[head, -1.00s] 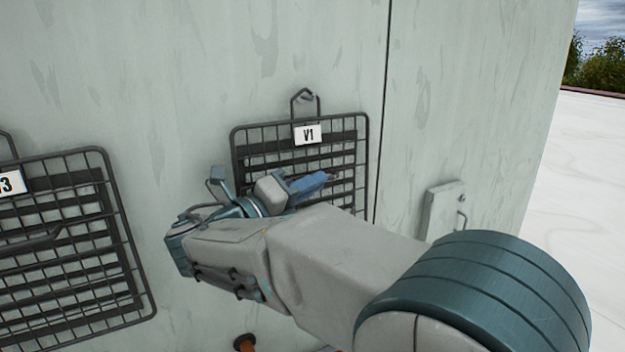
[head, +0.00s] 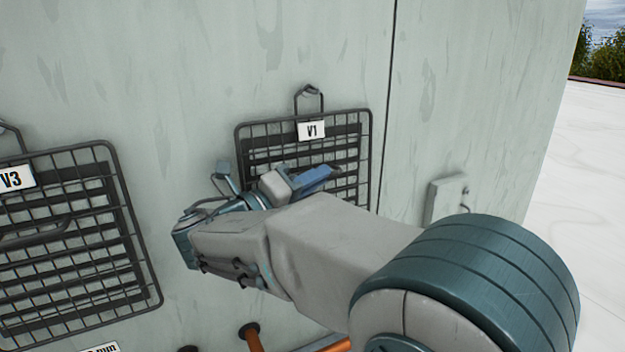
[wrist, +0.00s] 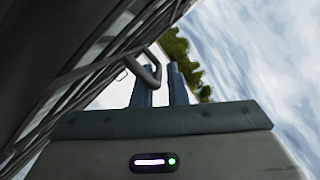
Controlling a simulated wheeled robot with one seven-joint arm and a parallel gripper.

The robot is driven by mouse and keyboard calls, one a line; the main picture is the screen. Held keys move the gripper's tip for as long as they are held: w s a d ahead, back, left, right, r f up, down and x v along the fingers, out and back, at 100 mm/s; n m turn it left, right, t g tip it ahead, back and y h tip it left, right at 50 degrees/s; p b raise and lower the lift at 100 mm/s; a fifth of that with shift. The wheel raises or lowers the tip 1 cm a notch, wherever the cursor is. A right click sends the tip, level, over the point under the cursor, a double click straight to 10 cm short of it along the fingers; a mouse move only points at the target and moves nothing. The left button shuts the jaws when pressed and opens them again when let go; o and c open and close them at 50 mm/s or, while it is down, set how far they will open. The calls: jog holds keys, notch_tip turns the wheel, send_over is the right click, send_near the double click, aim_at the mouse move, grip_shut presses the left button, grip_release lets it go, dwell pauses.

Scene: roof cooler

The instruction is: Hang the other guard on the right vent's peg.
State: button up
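The V1 guard (head: 367,150), a dark wire grid with a white V1 tag, is at the right vent. Its top loop (head: 322,102) is around the peg (head: 311,91), which sits near the top of the loop. My gripper (head: 318,180) is in front of the guard, its lower part hidden by my arm. In the wrist view, a bent handle (wrist: 152,72) reaches the narrow gap between my fingers (wrist: 161,82), which appear shut on it. The V3 guard (head: 112,165) hangs at the left, partly out of view.
A grey box (head: 450,198) is on the wall to the right of the guard. Orange-brown pipes (head: 254,340) stick out low beneath my arm. The pale roof (head: 580,150) is open at the right.

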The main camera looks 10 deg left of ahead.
jog(key=o, duration=0.3)
jog(key=shift+f, duration=0.1)
